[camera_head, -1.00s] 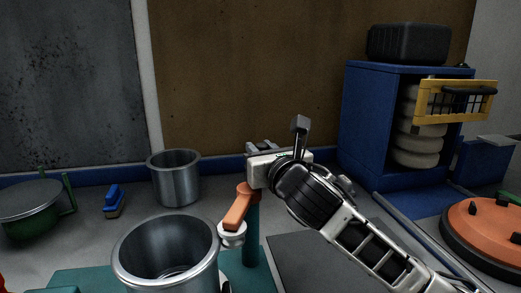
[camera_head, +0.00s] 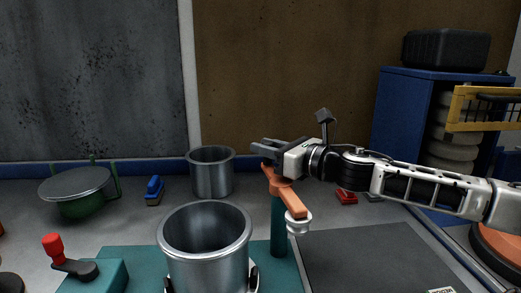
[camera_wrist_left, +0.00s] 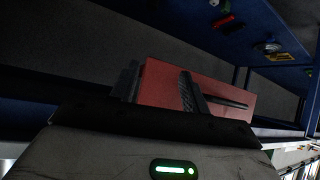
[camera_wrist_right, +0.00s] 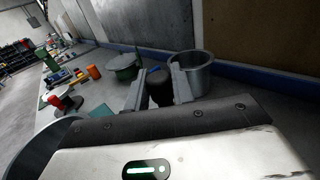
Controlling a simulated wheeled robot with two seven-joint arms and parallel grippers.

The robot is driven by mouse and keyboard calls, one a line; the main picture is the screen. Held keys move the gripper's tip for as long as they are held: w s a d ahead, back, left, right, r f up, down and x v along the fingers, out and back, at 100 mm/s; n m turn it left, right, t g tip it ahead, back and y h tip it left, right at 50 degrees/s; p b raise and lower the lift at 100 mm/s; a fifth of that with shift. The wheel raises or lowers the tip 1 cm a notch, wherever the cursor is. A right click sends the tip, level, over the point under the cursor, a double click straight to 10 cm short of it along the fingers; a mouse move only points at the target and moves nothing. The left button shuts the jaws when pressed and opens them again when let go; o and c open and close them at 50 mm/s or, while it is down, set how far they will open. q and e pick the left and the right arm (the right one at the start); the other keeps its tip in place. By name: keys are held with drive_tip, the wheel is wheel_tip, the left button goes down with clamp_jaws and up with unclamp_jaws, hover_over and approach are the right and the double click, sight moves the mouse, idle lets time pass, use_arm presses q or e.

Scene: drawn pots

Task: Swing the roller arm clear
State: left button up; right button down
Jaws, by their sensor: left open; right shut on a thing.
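The orange roller arm (camera_head: 289,199) sits on top of a teal post (camera_head: 278,235). A pale roller (camera_head: 298,222) hangs under its near end, right of the large metal pot (camera_head: 205,265) and apart from its rim in the head view. My right gripper (camera_head: 266,149) is at the arm's far end. In the right wrist view its fingers (camera_wrist_right: 159,88) are shut on a dark rounded knob (camera_wrist_right: 160,92); the grip is partly hidden in the head view. My left gripper (camera_wrist_left: 159,86) shows only in the left wrist view, open, with a red block-like thing (camera_wrist_left: 160,79) behind its fingers.
A second metal pot (camera_head: 211,175) stands behind. A red-knobbed crank (camera_head: 60,255) is at the near left. A dark flat plate (camera_head: 365,262) lies right of the post.

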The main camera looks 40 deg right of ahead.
drive_tip(key=shift+w+a+n+g+y+p, duration=0.15)
drive_tip(key=shift+a+n+g+y, duration=0.65)
drive_tip(key=shift+n+y, duration=0.4)
drive_tip(key=shift+s+a+n+g+y+p, duration=0.1)
drive_tip(key=shift+a+n+g+y+p, duration=0.1)
drive_tip(key=shift+a+n+g+y, duration=1)
drive_tip(key=shift+w+a+n+g+y+p, duration=0.25)
drive_tip(key=shift+n+g+y, duration=0.4)
drive_tip(key=shift+y, duration=1.05)
drive_tip(key=shift+s+a, duration=0.1)
drive_tip(key=shift+s, duration=0.05)
drive_tip(key=c, duration=1.2)
unclamp_jaws()
